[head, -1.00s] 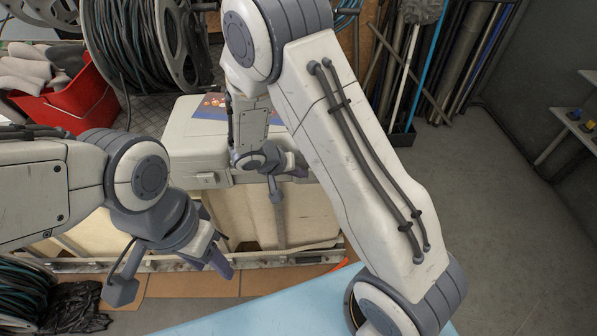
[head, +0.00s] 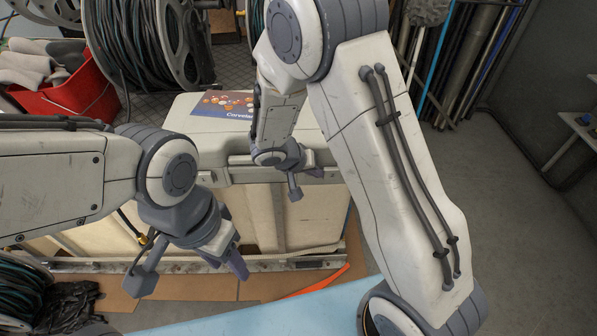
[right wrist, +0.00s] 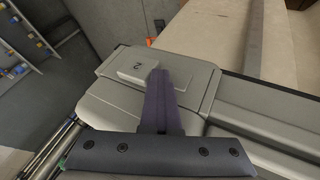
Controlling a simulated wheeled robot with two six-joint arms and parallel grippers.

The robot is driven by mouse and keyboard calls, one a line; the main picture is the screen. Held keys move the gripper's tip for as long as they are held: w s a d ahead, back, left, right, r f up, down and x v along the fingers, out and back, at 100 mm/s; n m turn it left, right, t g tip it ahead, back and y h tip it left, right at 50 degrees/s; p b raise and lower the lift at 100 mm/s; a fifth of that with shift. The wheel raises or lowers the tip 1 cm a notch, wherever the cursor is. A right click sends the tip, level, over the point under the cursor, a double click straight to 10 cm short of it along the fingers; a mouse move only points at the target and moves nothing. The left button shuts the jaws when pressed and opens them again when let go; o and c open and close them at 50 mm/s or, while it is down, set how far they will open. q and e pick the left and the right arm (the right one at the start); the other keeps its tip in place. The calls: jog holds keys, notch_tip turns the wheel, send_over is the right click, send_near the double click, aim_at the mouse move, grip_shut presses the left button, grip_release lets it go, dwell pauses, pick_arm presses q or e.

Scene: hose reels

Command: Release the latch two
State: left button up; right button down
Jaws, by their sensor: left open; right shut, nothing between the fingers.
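Latch two (right wrist: 137,64) is a raised grey tab marked 2 on a plate at the case's corner, in the right wrist view. My right gripper (right wrist: 160,73) is shut and empty, its purple fingers close beside the tab; I cannot tell whether they touch it. In the head view the right gripper (head: 317,172) is at the right front of the pale grey case (head: 182,122), and the latch is hidden there. My left gripper (head: 230,245) is open and empty, in front of the case and below its lid.
A printed booklet (head: 223,104) lies on the lid. Cream panels (head: 312,215) are below it. A hose reel (head: 150,40) and red bin (head: 70,100) stand at the back left. A light blue surface (head: 270,315) is in front. Poles lean at the back right; floor there is clear.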

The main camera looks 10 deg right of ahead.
pick_arm(q)
jog(key=shift+w+a+f, duration=0.1)
jog(key=shift+a+f, duration=0.05)
jog(key=shift+a, duration=0.2)
pick_arm(e)
jog(key=s+a+r, duration=0.2)
jog(key=a+r, duration=0.6)
jog(key=a, duration=0.1)
jog(key=shift+a, duration=0.15)
pick_arm(q)
notch_tip(320, 180, up, 10)
jog(key=p, duration=0.9)
jog(key=shift+p, duration=0.35)
pick_arm(e)
jog(key=s+a+r+n+g+y, duration=0.1)
jog(key=s+r+n, duration=0.4)
jog(key=s, duration=0.6)
jog(key=s+a+r+n+g+y, duration=0.2)
jog(key=s+r+n+y, duration=0.4)
jog(key=s+r, duration=0.4)
jog(key=shift+s+a+y, duration=0.3)
jog(key=shift+s+a, duration=0.2)
jog(key=shift+s, duration=0.45)
jog(key=shift+r, duration=0.1)
